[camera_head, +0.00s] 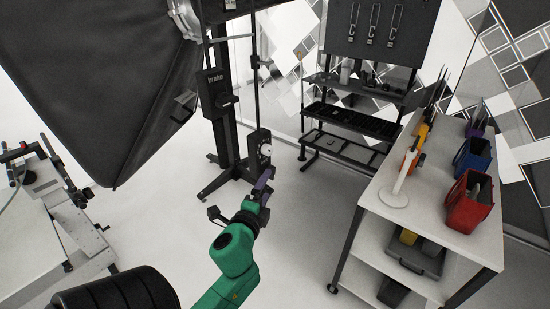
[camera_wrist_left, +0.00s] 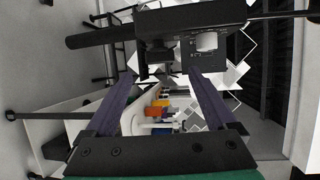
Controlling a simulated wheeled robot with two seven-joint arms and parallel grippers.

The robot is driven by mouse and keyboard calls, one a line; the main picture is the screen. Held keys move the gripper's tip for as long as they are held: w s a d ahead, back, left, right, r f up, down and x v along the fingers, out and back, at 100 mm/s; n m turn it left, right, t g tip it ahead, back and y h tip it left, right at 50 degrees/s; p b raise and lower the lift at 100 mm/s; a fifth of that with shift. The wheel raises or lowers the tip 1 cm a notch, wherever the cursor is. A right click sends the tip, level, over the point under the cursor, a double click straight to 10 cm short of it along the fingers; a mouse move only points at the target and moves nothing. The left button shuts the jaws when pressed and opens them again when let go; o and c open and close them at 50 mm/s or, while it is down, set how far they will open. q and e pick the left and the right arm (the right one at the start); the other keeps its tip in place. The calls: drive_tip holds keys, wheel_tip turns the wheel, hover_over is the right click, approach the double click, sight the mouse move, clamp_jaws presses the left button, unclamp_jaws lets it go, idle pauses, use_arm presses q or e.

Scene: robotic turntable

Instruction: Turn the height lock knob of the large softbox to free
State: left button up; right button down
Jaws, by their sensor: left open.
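The large softbox (camera_head: 90,75) is a big black fabric box at the upper left of the head view, beside a black upright stand (camera_head: 222,135). A pale round knob (camera_head: 266,150) sits on a dark block low on the stand. In the left wrist view a pale knob (camera_wrist_left: 207,42) shows on a black block, beyond the right finger's tip. My left gripper (camera_head: 263,184) has purple fingers and is just below the knob in the head view. In the left wrist view the left gripper (camera_wrist_left: 165,78) is open, with nothing held between its fingers. Any lock markings are too small to read.
A box marked "brake" (camera_head: 215,88) is higher on the stand. A white table (camera_head: 428,205) with red (camera_head: 468,203) and blue (camera_head: 473,160) bins stands at the right. A shelf rack (camera_head: 350,118) is behind. Floor between stand and table is clear.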

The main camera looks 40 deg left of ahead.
sight(275, 167)
use_arm(q)
drive_tip(key=x, duration=0.5)
drive_tip(key=p+x, duration=0.1)
drive_tip(key=x, duration=0.5)
drive_tip(key=shift+a+p, duration=0.25)
drive_tip(key=shift+p, duration=0.05)
drive_tip(key=shift+w, duration=0.15)
drive_tip(key=c, duration=1.4)
drive_tip(key=t+b, duration=0.1)
drive_tip(key=b, duration=0.4)
drive_tip(key=shift+f+n+y+b, duration=0.2)
drive_tip(key=shift+n+y+b, duration=0.1)
drive_tip(key=shift+o, duration=0.2)
drive_tip(key=shift+r, duration=0.45)
